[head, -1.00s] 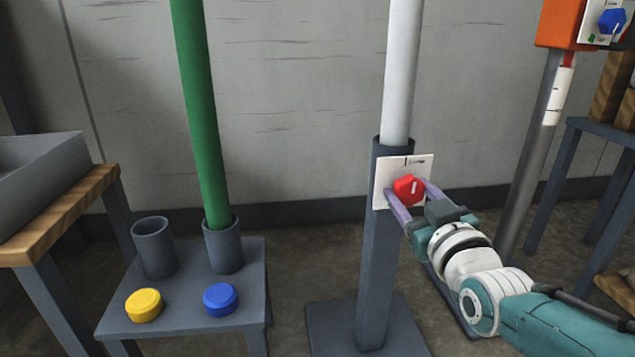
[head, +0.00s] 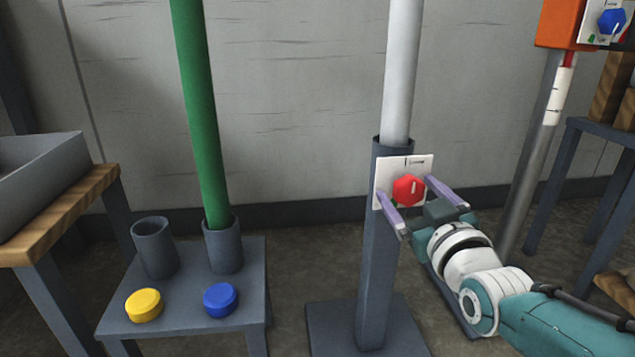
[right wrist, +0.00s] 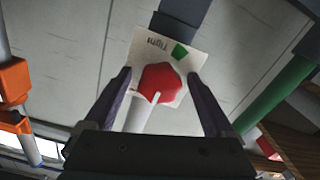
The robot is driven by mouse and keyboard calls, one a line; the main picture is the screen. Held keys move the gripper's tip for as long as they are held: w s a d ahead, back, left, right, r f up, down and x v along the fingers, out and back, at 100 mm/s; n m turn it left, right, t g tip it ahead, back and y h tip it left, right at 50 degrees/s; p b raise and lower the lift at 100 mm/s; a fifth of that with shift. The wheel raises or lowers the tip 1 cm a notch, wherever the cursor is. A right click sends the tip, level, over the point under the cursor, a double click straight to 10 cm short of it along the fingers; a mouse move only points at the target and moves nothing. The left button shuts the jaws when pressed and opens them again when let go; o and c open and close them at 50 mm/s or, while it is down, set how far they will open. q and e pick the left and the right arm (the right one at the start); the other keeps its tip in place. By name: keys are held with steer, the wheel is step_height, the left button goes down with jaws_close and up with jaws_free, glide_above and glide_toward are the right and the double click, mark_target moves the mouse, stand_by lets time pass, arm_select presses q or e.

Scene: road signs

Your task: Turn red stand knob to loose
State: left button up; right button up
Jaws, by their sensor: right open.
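The red knob (head: 409,190) sits on a white plate (head: 385,170) fixed to the grey stand (head: 374,265), which holds a white pole (head: 402,75). The knob's white mark points up, towards the small lettering at the plate's top. My right gripper (head: 424,188) is open, with one purple finger on each side of the knob and clear gaps between. In the right wrist view the red knob (right wrist: 161,83) lies between the open fingers, with a green mark (right wrist: 180,50) and the word "Tight" on the plate. My left gripper is not in view.
At right stand an orange box (head: 560,25) on a pole and a shelf. Floor between table and stand is free.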

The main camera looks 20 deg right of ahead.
steer(key=p+v, duration=0.5)
steer(key=v, duration=0.5)
steer(key=shift+w+p, duration=0.1)
steer(key=shift+p, duration=0.2)
